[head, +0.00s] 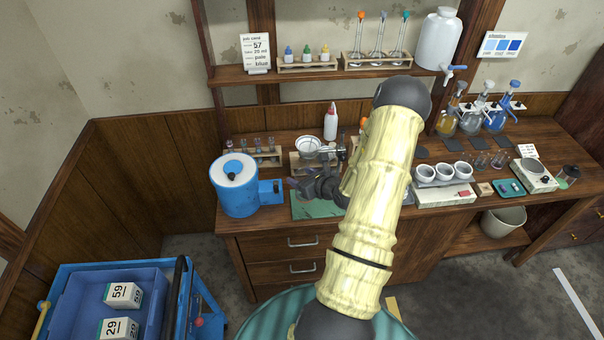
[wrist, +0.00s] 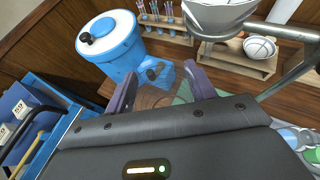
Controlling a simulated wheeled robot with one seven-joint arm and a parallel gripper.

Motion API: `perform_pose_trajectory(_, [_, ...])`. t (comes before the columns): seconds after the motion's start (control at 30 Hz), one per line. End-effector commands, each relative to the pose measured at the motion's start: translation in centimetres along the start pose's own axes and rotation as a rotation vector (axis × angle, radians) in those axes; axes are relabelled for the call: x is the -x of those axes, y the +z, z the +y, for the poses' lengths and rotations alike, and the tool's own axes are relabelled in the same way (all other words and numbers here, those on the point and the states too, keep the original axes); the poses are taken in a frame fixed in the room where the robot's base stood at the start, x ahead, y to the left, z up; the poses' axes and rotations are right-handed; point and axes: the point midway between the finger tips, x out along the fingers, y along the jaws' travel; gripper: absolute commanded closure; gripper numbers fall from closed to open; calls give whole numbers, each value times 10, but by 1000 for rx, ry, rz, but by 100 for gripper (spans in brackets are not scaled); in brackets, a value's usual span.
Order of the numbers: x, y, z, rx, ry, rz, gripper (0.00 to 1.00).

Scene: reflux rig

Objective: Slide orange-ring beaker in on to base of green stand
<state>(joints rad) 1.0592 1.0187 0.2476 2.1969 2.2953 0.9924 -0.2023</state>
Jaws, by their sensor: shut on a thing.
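My gripper (head: 318,187) is over the left part of the bench, beside the blue drum. In the wrist view its two dark fingers (wrist: 163,95) stand apart around a clear, brownish glass-like thing (wrist: 155,98), which I take to be the beaker. Its orange ring cannot be made out. A flat green surface (head: 312,209) lies under the gripper and shows in part in the wrist view (wrist: 184,92); I cannot tell whether it is the green stand's base. A metal rod (wrist: 292,75) and a white bowl (wrist: 220,17) stand at the right. My arm hides much of the bench.
The blue drum (head: 238,186) with its side box (head: 270,192) stands close left of the gripper. Tube racks (head: 255,157) and a squeeze bottle (head: 331,122) are behind. White cups (head: 443,172) stand to the right. A blue cart (head: 70,275) is at lower left.

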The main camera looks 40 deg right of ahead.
Motion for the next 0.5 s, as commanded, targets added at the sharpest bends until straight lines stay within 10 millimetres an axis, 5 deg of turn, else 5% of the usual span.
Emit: perform_pose_trajectory(0.5, [-31,-64,0,-2,-1,0,69])
